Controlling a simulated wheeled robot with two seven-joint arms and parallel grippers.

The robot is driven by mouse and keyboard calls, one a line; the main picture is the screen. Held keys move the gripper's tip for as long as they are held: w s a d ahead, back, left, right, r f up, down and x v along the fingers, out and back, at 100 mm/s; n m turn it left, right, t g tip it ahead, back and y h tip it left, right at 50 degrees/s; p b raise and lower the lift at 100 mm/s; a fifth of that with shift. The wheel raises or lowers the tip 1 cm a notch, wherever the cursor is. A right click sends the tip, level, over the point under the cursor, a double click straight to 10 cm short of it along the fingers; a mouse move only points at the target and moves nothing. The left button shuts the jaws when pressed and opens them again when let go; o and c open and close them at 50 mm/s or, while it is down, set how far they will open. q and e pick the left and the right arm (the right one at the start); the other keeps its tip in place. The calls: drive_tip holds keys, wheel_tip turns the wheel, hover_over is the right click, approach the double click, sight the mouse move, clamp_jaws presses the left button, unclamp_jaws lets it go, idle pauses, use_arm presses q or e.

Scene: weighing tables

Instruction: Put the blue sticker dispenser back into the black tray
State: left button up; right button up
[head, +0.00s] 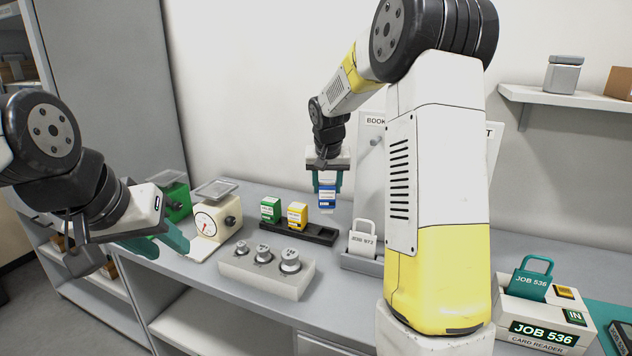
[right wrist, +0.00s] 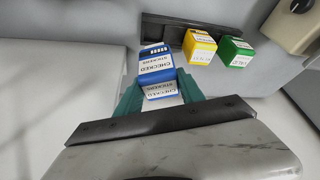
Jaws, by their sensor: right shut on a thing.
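The blue sticker dispenser (head: 327,195) is held upright in the air by my right gripper (head: 327,182), whose teal fingers are shut on its sides. In the right wrist view the dispenser (right wrist: 156,68) sits between the fingertips (right wrist: 158,90), its "CHECKED STICKERS" label showing. The black tray (head: 318,235) lies on the grey table below, holding a green dispenser (head: 270,209) and a yellow dispenser (head: 297,214). The tray's right end looks empty, near and below the blue dispenser. My left gripper (head: 160,245) is empty at the left, its teal fingers apart.
A weight block (head: 262,275) with several metal weights stands in front of the tray. Dial scales (head: 215,222) stand to its left. A grey padlock (head: 362,240) stands in a holder right of the tray. A card reader (head: 540,328) with a teal padlock is at the right.

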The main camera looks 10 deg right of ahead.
sight(327, 208)
drive_tip(key=shift+w+d+f, duration=0.1)
drive_tip(key=shift+w+f, duration=0.1)
drive_tip(key=shift+f, duration=3.05)
drive_tip(key=shift+s+f, duration=0.1)
drive_tip(key=shift+f, duration=0.15)
drive_tip(key=shift+f, duration=0.4)
drive_tip(key=o, duration=1.3)
